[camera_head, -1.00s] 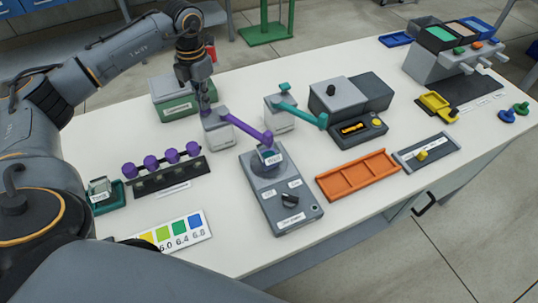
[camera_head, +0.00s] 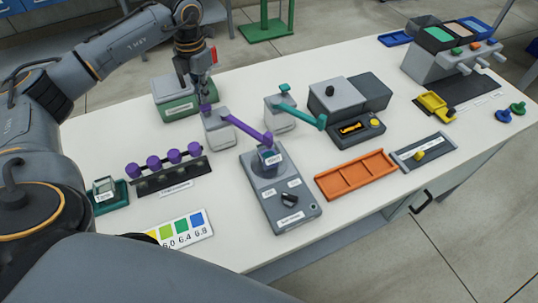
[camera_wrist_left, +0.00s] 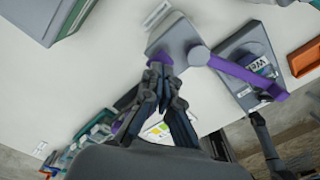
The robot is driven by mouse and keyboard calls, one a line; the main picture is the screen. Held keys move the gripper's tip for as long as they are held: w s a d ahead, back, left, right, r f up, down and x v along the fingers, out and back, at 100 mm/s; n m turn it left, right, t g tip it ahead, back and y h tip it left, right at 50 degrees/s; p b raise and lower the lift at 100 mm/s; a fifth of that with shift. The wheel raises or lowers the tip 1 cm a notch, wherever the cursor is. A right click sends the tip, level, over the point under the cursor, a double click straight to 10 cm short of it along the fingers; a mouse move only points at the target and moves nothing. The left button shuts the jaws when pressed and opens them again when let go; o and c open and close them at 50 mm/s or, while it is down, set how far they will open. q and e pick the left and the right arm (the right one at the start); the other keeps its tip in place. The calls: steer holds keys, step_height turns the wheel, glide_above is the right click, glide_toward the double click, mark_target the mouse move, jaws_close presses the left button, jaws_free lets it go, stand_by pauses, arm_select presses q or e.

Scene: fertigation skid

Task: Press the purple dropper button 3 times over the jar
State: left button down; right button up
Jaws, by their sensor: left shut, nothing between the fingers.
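The purple dropper (camera_head: 217,127) is a grey box with a long purple arm (camera_head: 247,127) and a purple button (camera_head: 205,109) on top. The arm's tip hangs over the small clear jar (camera_head: 270,158), which stands on a grey stirrer base (camera_head: 288,212). My left gripper (camera_head: 204,97) is shut and empty, pointing down right at the button. In the left wrist view the fingertips (camera_wrist_left: 161,73) meet the purple button (camera_wrist_left: 161,59) and partly cover it; I cannot tell whether they touch or press it. The jar with its label also shows there (camera_wrist_left: 262,68).
A teal-armed dropper (camera_head: 281,118) stands close to the right. Behind is a grey-green box (camera_head: 176,99). A rack of purple knobs (camera_head: 170,176), a colour chart (camera_head: 184,230) and an orange tray (camera_head: 356,176) lie in front. Bare table lies between them.

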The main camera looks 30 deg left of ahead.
arm_select(q)
steer(key=shift+f, duration=0.15)
steer(key=shift+f+b, duration=0.95)
steer(key=shift+f, duration=0.4)
steer(key=shift+r, duration=0.1)
steer(key=shift+r+p, duration=1.25)
steer(key=shift+r, duration=0.2)
steer(key=shift+f, duration=0.2)
